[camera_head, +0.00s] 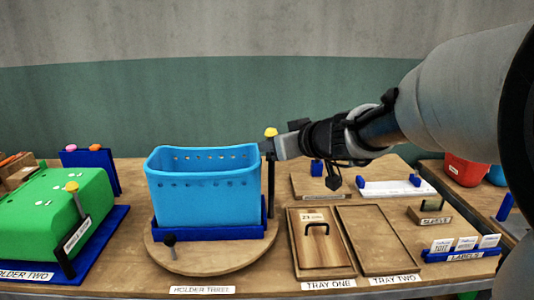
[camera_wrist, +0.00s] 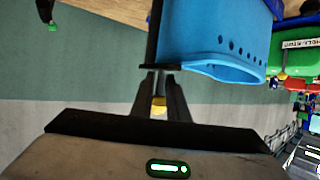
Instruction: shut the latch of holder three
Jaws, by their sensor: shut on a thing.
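Holder three has a blue base (camera_head: 170,231) on a round wooden board (camera_head: 190,262), with a blue perforated bin (camera_head: 205,195) standing in it. The bin also shows in the wrist view (camera_wrist: 205,40). A black latch arm (camera_head: 271,190) with a yellow knob (camera_head: 270,132) stands upright at the bin's right side, reaching about rim height. My gripper (camera_head: 278,148) is at the latch's top end. In the wrist view my gripper (camera_wrist: 160,92) has its fingers around the yellow knob (camera_wrist: 158,103) and is shut on it. The fingertips partly hide the latch arm.
A short black knob (camera_head: 169,243) stands at the board's front. Holder two, left, holds a green bin (camera_head: 65,215) with its own yellow-knobbed latch (camera_head: 72,188). Tray one (camera_head: 320,243) and tray two (camera_head: 378,238) lie right. A label rack (camera_head: 462,250) stands farther right.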

